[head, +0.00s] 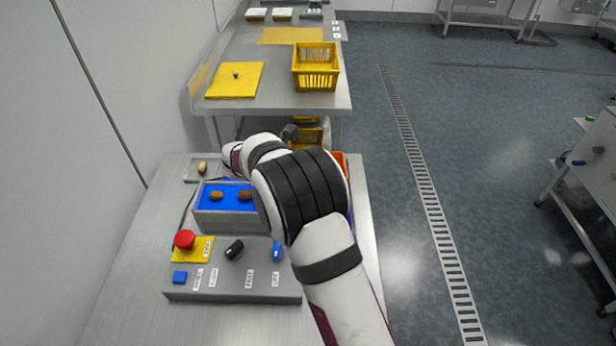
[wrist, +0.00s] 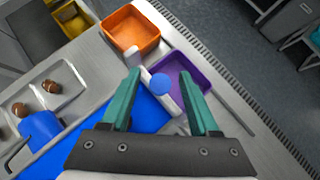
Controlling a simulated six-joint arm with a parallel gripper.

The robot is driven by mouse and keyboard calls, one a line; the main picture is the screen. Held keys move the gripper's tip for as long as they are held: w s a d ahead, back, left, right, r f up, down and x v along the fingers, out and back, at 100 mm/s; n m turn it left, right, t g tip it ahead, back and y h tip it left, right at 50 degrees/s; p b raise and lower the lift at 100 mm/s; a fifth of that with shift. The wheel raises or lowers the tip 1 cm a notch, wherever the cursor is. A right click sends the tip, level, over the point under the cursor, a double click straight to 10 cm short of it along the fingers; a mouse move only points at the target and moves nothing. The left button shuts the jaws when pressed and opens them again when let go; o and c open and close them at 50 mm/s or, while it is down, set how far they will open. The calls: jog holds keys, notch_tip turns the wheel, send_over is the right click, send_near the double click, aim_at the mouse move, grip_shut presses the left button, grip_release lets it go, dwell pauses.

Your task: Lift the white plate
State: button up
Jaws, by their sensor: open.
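What I take to be the white plate (wrist: 171,104) is a narrow pale upright strip at the end of the blue surface (wrist: 142,120) in the wrist view. A round blue knob (wrist: 160,84) shows at it. My gripper (wrist: 160,74) is open, with its two green fingers on either side of the knob and strip. I see no finger closed on them, and cannot tell whether either touches. In the head view my arm hides the gripper and the plate.
An orange bin (wrist: 131,30) and a purple bin (wrist: 180,76) lie beyond the fingers. Two brown dates rest on the blue belt (head: 228,205) in the head view. A control panel (head: 235,290) with a red button (head: 184,239) stands in front. A yellow crate (head: 315,68) stands farther back.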

jog(key=shift+d+f, duration=0.1)
grip_shut()
dwell(0.3)
dwell(1.1)
